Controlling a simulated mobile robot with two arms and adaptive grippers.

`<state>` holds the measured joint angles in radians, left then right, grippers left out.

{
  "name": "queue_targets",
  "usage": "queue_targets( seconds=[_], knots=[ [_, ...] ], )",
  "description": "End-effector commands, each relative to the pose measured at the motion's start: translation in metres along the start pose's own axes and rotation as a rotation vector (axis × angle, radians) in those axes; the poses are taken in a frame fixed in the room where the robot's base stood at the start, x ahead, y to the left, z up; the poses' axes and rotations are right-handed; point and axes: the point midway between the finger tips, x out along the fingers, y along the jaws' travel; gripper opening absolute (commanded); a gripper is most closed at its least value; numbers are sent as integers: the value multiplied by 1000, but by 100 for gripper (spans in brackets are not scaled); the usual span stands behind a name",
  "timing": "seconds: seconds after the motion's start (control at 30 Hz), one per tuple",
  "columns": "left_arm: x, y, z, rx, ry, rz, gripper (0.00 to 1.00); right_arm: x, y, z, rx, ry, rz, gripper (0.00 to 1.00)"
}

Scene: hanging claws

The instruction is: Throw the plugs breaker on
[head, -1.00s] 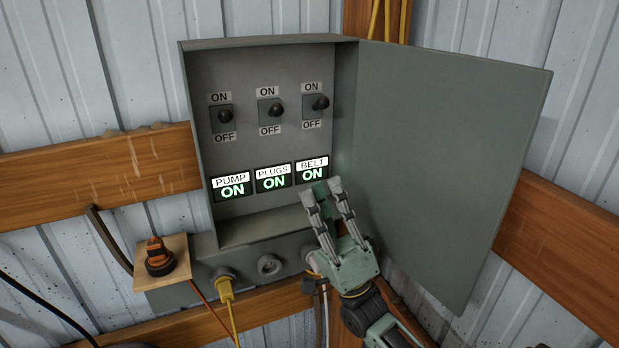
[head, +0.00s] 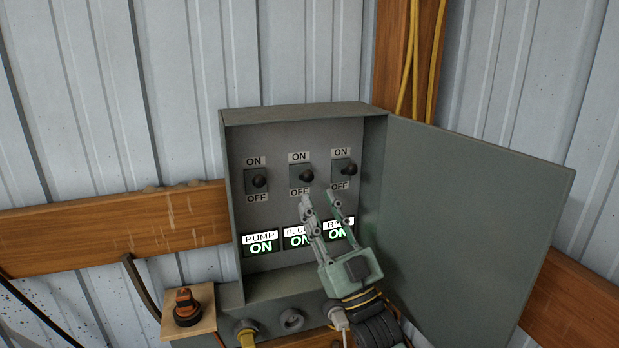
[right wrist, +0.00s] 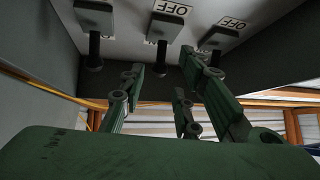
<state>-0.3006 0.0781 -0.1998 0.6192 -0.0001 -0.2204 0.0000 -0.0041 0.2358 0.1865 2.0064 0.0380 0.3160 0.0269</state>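The grey breaker box (head: 233,200) is open and holds three black-knobbed switches. The middle switch (head: 305,177) is above the plugs sign (head: 292,239), which reads ON as far as it shows. The pump sign (head: 261,245) and belt sign (head: 341,233) also read ON, the belt sign partly covered by my fingers. My right gripper (head: 321,196) is just below the middle and belt switches, fingers pointing up, spread and empty. The right wrist view shows the spread fingers (right wrist: 160,75) below the middle switch (right wrist: 162,30); contact is not clear. My left gripper is out of view.
The box door (head: 470,225) stands open to the right, beside my right arm. A wooden beam (head: 110,220) crosses the wall. An orange-black plug (head: 186,306) and a yellow plug (head: 246,332) sit below the box.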

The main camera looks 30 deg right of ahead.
Motion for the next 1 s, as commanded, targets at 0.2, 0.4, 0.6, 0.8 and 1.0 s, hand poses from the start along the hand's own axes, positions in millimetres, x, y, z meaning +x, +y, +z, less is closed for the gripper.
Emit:
queue_targets(
  seconds=[0.2,0.4,0.6,0.8,1.0],
  knots=[
    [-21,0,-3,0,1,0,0,39,0,-3,1,2,-1,30],
    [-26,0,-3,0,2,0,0,54,0,-2,2,2,-1,30],
    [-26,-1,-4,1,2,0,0,54,0,0,3,1,-1,30],
    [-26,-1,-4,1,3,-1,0,54,0,0,3,2,-1,20],
    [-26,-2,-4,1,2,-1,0,54,0,0,4,1,-1,2]
  ],
)
